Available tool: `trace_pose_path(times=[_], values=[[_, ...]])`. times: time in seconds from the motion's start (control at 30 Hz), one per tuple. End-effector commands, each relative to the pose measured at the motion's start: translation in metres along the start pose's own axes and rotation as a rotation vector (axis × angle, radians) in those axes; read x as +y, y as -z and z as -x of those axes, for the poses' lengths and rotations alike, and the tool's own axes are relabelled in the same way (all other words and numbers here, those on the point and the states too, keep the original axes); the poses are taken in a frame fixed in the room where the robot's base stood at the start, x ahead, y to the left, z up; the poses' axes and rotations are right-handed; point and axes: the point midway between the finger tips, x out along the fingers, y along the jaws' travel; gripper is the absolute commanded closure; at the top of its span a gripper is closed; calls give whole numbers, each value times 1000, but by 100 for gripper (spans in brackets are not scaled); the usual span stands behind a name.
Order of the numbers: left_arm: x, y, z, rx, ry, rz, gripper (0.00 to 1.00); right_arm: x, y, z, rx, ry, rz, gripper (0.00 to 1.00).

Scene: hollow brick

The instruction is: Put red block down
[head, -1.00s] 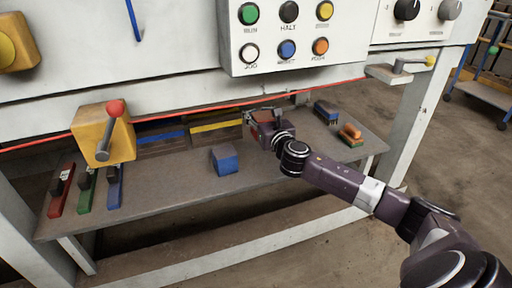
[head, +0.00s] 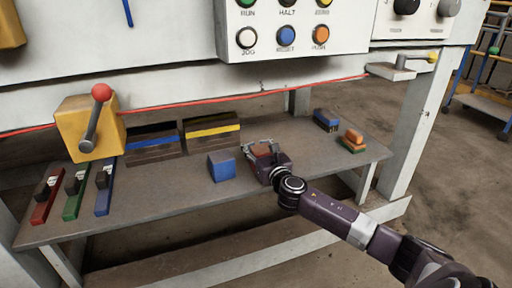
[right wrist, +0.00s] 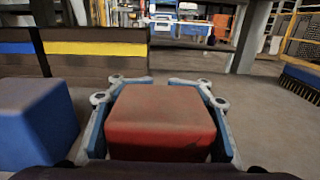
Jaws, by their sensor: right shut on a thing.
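The red block (right wrist: 160,122) sits between the two fingers of my right gripper (right wrist: 160,90) in the right wrist view, with a finger against each side. In the head view my right gripper (head: 258,152) is low over the grey shelf, just right of the blue block (head: 222,165). The red block shows there as a small reddish patch (head: 263,150), partly covered by the gripper. I cannot tell whether its underside touches the shelf. The blue block also shows at the left of the right wrist view (right wrist: 35,125). My left gripper is not in view.
The shelf (head: 180,198) has bins with a blue stripe (head: 153,143) and a yellow stripe (head: 212,132) behind. Brushes (head: 326,119) and an orange-topped item (head: 353,139) lie right. Red, green and blue levers (head: 75,192) are left. A button panel (head: 290,30) hangs above.

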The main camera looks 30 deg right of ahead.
Motion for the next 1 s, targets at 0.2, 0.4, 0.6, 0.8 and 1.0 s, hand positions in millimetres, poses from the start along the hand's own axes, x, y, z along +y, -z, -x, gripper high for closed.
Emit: trace_pose_path(times=[0.2,0.4,0.6,0.8,1.0], values=[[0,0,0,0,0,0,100,0,-1,0,-2,0,0,96],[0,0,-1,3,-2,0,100,0,2,0,0,0,0,55],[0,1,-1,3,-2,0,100,0,2,0,0,0,0,34],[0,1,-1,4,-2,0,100,0,1,0,0,0,0,34],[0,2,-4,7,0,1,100,0,-2,4,1,0,1,34]])
